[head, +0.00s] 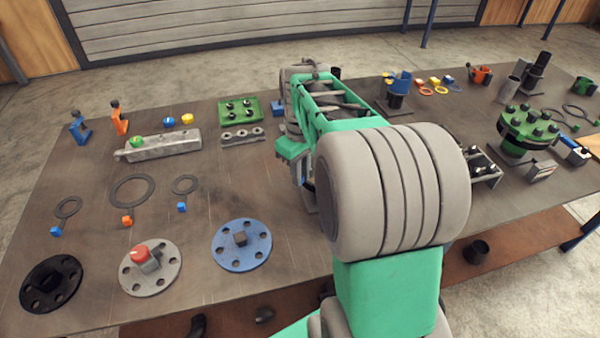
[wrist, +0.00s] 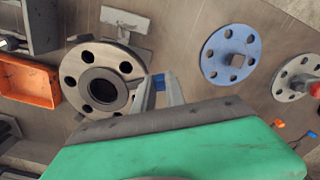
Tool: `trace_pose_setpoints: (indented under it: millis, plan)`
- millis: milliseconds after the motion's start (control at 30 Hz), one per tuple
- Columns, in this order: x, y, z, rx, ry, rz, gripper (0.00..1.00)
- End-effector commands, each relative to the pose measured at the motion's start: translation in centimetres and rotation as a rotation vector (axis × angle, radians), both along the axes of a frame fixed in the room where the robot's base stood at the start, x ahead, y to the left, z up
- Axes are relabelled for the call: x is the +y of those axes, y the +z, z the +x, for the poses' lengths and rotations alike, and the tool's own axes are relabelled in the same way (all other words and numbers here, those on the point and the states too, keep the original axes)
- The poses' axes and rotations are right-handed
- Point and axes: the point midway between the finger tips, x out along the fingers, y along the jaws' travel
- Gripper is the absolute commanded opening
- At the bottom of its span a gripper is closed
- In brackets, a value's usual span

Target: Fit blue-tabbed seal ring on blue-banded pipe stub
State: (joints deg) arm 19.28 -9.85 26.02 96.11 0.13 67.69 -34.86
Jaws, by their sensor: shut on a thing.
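My gripper (wrist: 158,92) is shut on a small blue tab (wrist: 158,82), which shows between the fingertips in the wrist view. The seal ring that belongs to this tab cannot be made out clearly. Just left of the fingertips is a grey round flange (wrist: 72,72) with bolt holes and a dark ring around its central opening. I cannot tell whether that dark ring is the seal or part of the flange, or whether a blue band is there. In the head view my arm hides the fingertips and this flange. Two other blue-tabbed rings (head: 185,177) (head: 68,200) lie on the table's left side.
A blue flange (head: 230,257), a grey flange with a red knob (head: 135,282) and a black flange (head: 66,270) lie near the front edge. An orange-tabbed ring (head: 132,177) lies behind them. An orange bin (wrist: 32,86) stands left of the grey flange in the wrist view.

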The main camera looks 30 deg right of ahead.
Motion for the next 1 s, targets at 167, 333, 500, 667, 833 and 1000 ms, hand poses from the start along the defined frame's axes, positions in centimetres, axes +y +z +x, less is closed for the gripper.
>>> trace_pose_setpoints:
  millis: [167,333,500,667,833,1000]
  plan:
    - [0.0,0.0,0.0,0.0,0.0,0.0,0.0]
    - [0.0,0.1,0.0,-0.001,0.0,0.0,0.26]
    - [0.0,0.0,0.0,-0.001,0.0,0.0,0.4]
    - [0.0,0.0,0.0,-0.001,0.0,0.0,0.41]
    - [0.0,0.6,0.1,-0.003,0.0,-0.001,0.41]
    - [0.0,3.7,0.1,-0.005,0.0,-0.002,0.41]
